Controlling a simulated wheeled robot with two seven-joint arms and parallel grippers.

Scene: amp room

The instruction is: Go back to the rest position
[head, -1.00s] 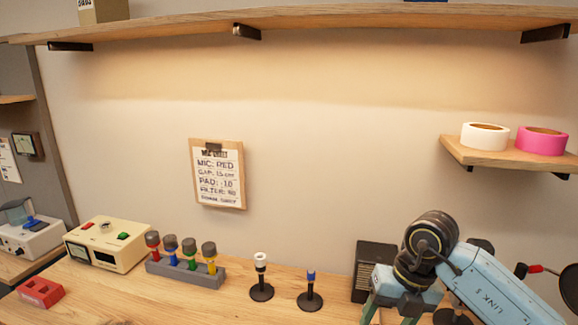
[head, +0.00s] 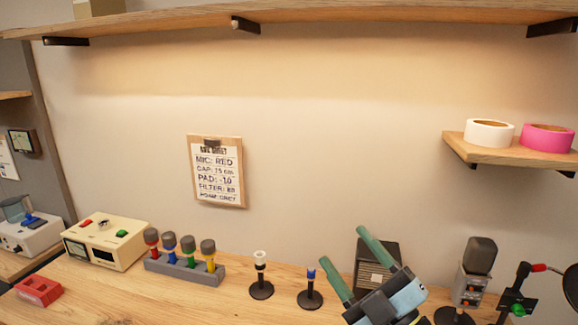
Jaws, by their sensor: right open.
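My right gripper (head: 353,264) is at the lower right of the head view, with its two green fingers spread apart and pointing up and left. Nothing shows between the fingers. It is in front of a dark box (head: 388,252) at the back of the bench and hides part of it. My left gripper is not in the picture.
Two small stands (head: 261,277) (head: 310,290) are left of my gripper. A rack of colored microphones (head: 185,269), a cream device (head: 106,242) and a red block (head: 38,291) are left.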

